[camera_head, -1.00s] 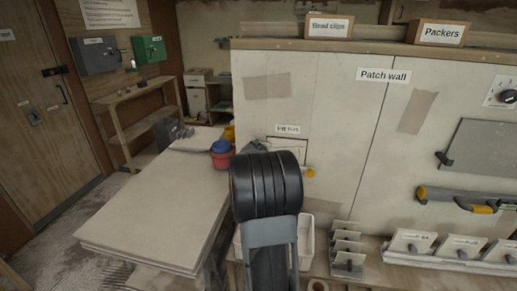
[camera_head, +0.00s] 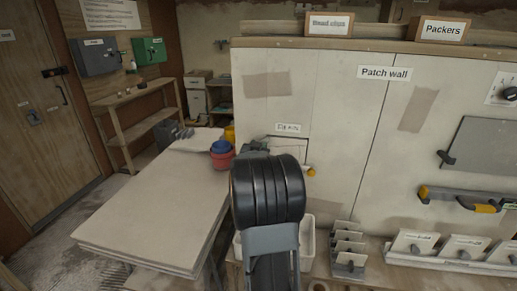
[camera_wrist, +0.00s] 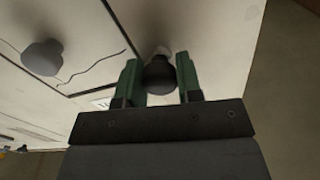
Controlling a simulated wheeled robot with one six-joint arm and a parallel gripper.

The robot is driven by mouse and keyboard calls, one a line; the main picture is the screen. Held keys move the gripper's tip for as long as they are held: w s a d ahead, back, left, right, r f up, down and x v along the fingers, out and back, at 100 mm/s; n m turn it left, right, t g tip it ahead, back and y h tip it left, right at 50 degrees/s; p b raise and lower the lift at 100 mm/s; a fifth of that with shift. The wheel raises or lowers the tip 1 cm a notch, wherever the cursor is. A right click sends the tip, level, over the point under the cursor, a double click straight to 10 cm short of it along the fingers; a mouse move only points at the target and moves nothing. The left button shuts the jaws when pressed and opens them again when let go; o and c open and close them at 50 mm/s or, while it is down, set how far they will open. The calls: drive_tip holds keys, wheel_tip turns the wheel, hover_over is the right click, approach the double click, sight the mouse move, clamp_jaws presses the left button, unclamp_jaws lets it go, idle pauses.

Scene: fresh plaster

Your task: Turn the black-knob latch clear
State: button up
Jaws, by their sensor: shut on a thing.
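In the wrist view, a dark rounded knob (camera_wrist: 160,77) sits between the green fingertips of my gripper (camera_wrist: 159,80), which is shut on it. A pale stem or base shows just beyond the knob, against the light panel. The panel around a small hatch (camera_head: 292,146) shows in the head view, below a small label. My black and grey arm covers part of the hatch there, and hides the gripper and the held knob. The latch's turn angle cannot be made out.
A second grey knob (camera_wrist: 42,57) stands left of my gripper in the wrist view, near a thin crack. A yellow knob (camera_head: 311,172) shows right of my arm. A sheet-topped table (camera_head: 150,205) with blue and red tubs (camera_head: 221,158) is left. Tile racks (camera_head: 348,250) stand right.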

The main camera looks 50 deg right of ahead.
drive_tip(key=n, duration=0.5)
drive_tip(key=shift+r+n+p, duration=0.15)
drive_tip(key=shift+n+p, duration=0.25)
drive_tip(key=n+p, duration=0.1)
drive_tip(key=n, duration=0.3)
drive_tip(key=shift+w+n, duration=0.1)
drive_tip(key=shift+n, duration=0.6)
drive_tip(key=o, duration=0.9)
drive_tip(key=shift+o, duration=0.2)
drive_tip(key=shift+a, duration=0.1)
drive_tip(key=b+v, duration=0.1)
drive_tip(key=v, duration=1.2)
drive_tip(key=shift+a, duration=0.3)
